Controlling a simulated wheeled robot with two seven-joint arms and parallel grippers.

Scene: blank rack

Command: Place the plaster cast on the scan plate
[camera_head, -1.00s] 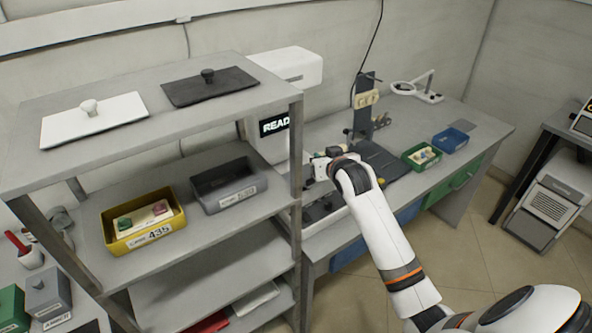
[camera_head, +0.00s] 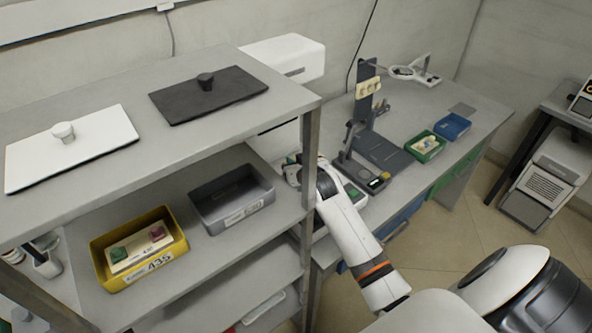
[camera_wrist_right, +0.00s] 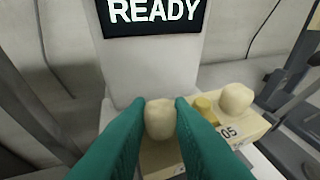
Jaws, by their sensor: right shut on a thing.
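The plaster cast (camera_wrist_right: 160,119) is a rounded cream piece between the two teal fingertips of my right gripper (camera_wrist_right: 161,108) in the right wrist view. The gripper is shut on it, in front of the white scanner (camera_wrist_right: 150,72) with its READY screen (camera_wrist_right: 154,14). A beige block (camera_wrist_right: 240,132) marked 05, with another rounded cream piece (camera_wrist_right: 236,98) and a yellow piece on it, lies just beyond and right of the fingers. In the head view my right gripper (camera_head: 293,170) is partly hidden by the shelf post. I cannot make out the scan plate. My left gripper is not in view.
The shelf post (camera_head: 309,150) stands close beside my right wrist. The shelf holds a yellow bin (camera_head: 103,262) and a grey bin (camera_head: 228,205). A dark stand (camera_head: 366,110), a green tray (camera_head: 440,153) and a blue tray (camera_head: 452,127) are on the bench.

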